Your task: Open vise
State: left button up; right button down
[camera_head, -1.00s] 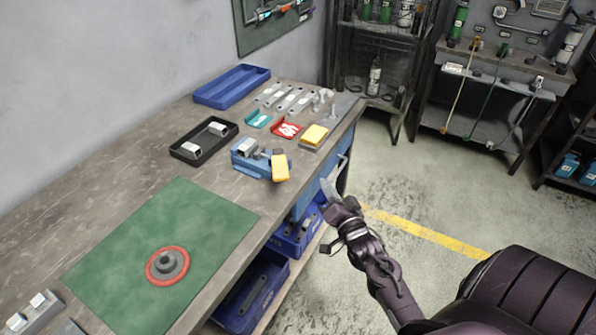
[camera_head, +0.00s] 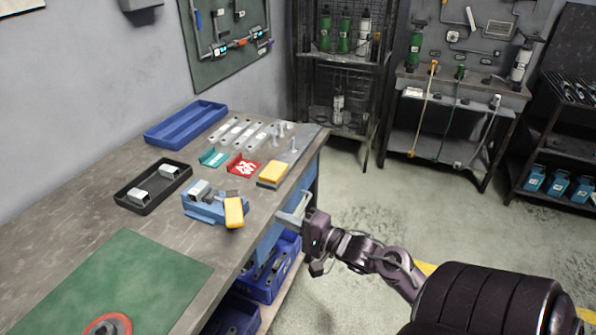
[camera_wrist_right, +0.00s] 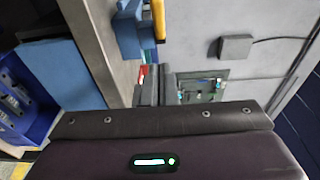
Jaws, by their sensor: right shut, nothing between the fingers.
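The vise (camera_head: 203,207) is a small blue block with grey metal jaws on the bench near its front edge. A yellow handle (camera_head: 234,213) sits at its right front end. In the right wrist view the blue vise (camera_wrist_right: 128,32) and the yellow handle (camera_wrist_right: 159,18) are cut by the top edge. My right gripper (camera_head: 288,212) is beside the bench's front edge, to the right of the vise and apart from it. Its fingers (camera_wrist_right: 155,85) are shut and empty. My left gripper is out of view.
A yellow block (camera_head: 273,173), red tray (camera_head: 243,168) and teal tray (camera_head: 212,158) lie behind the vise. A black tray (camera_head: 128,194) is at its left. Blue bins (camera_head: 272,272) stand under the bench. The floor (camera_head: 365,212) to the right is open.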

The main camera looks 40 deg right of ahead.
aim_at(233, 208)
jog(key=w+a+p, duration=0.1)
jog(key=w+a, duration=0.3)
jog(key=w, duration=0.1)
jog(key=shift+w+a, duration=0.2)
jog(key=shift+w, duration=0.15)
